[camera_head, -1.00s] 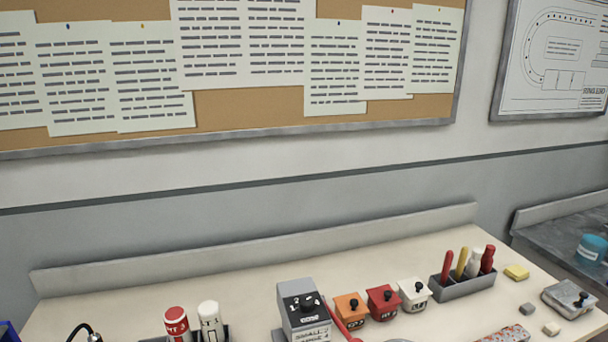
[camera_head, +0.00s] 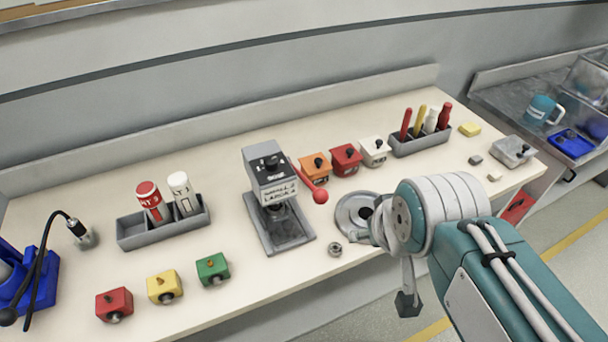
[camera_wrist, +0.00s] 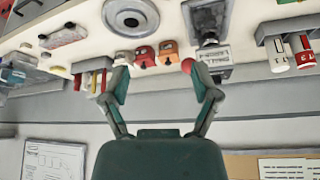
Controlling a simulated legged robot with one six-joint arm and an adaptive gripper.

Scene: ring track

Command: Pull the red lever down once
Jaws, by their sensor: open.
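The red lever (camera_head: 309,180) with a round red knob sticks out from the right side of a grey press-like machine (camera_head: 269,172). It slopes down toward the front in the head view.
A round grey dish (camera_head: 350,212) and a small metal nut (camera_head: 335,249) lie right of the machine. Orange (camera_head: 315,167), red (camera_head: 346,159) and white (camera_head: 374,151) blocks stand behind the lever. A marker tray (camera_head: 160,228) is at left.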

